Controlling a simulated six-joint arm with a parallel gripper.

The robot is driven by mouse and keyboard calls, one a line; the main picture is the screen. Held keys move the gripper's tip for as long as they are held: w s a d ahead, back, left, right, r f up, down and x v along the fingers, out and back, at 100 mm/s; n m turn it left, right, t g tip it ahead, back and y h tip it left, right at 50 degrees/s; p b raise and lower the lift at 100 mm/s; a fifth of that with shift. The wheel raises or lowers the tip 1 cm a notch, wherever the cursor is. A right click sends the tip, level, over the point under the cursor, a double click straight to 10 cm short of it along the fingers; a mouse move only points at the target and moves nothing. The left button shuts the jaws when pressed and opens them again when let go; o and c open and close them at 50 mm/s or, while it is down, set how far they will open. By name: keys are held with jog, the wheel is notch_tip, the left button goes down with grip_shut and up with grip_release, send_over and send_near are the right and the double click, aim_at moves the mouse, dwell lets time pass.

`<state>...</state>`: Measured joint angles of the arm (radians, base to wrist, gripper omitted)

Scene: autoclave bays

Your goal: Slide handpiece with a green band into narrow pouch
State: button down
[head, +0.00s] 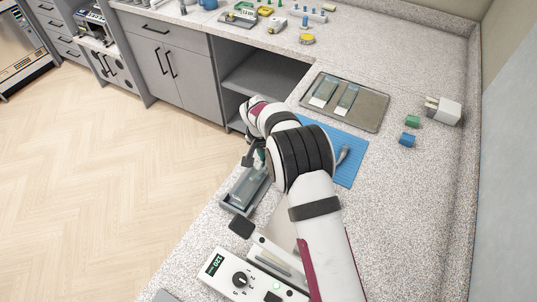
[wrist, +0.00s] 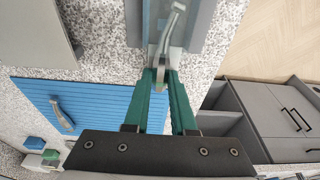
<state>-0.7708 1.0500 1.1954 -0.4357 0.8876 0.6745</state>
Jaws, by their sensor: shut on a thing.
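My gripper (wrist: 161,78) is shut on a slim grey handpiece (wrist: 171,30), whose curved end reaches past the green fingertips in the wrist view. No coloured band can be made out on it; the fingers hide part of it. The handpiece lies over a clear pouch (wrist: 197,28) in a grey holder; I cannot tell whether its tip is inside. In the head view my gripper (head: 255,158) is at the far end of the holder (head: 226,206), where the pouch (head: 247,187) lies. My arm hides the held handpiece there.
Another handpiece (head: 343,154) lies on the blue mat (head: 350,176), also seen in the wrist view (wrist: 62,114). A metal tray (head: 373,108) holds two pouches. Blue (head: 407,139) and green (head: 412,121) blocks lie at right. A sealer (head: 240,277) reading 120 stands in front.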

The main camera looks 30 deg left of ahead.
jog(key=shift+s, duration=0.25)
jog(key=shift+s, duration=0.7)
jog(key=c, duration=0.7)
grip_release()
jog(key=shift+o, duration=0.2)
